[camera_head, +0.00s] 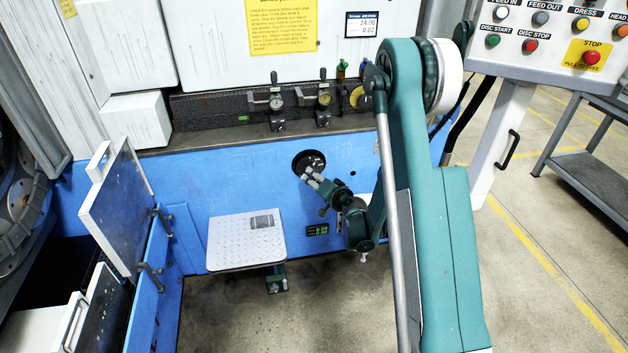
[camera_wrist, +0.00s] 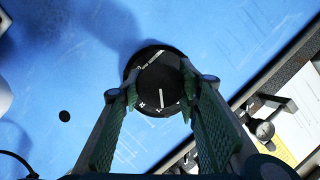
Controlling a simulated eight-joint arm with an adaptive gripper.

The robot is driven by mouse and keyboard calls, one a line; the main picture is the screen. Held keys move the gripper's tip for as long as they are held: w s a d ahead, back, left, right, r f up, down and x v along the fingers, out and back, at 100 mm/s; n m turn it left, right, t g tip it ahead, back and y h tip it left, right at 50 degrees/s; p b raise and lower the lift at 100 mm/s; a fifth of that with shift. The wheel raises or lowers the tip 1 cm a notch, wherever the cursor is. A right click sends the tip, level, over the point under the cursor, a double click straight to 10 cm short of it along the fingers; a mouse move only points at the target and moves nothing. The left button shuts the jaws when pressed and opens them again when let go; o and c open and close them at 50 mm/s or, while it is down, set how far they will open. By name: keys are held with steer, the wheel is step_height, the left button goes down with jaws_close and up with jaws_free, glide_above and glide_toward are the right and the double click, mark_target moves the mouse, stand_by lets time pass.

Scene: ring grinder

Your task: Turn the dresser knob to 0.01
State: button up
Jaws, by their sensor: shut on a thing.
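The dresser knob is a round black dial (camera_wrist: 160,85) with white marks and a white pointer line, set on the blue machine front. In the wrist view it lies between my fingertips, and the pointer line runs up and down in the picture. The marks are too small to read. My gripper (camera_wrist: 158,98) is shut on the knob, one green ribbed finger on each side. In the head view my gripper (camera_head: 310,176) reaches up and left to the knob (camera_head: 309,161), whose lower part it hides.
Gauges (camera_head: 277,104) stand on the ledge above. A control panel (camera_head: 555,40) with a red stop button is at upper right.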

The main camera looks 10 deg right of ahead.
mark_target(314, 169)
steer(key=shift+m, duration=0.3)
steer(key=o, duration=0.9)
steer(key=shift+r, duration=0.15)
steer(key=shift+r, duration=1.3)
steer(key=shift+o, duration=1.4)
step_height(314, 169, up, 2)
steer(key=shift+a+r, duration=0.1)
steer(key=shift+r, duration=0.15)
step_height(314, 169, up, 3)
steer(key=shift+s+a+f, duration=0.15)
steer(key=shift+c, duration=1.3)
steer(key=shift+r, duration=0.9)
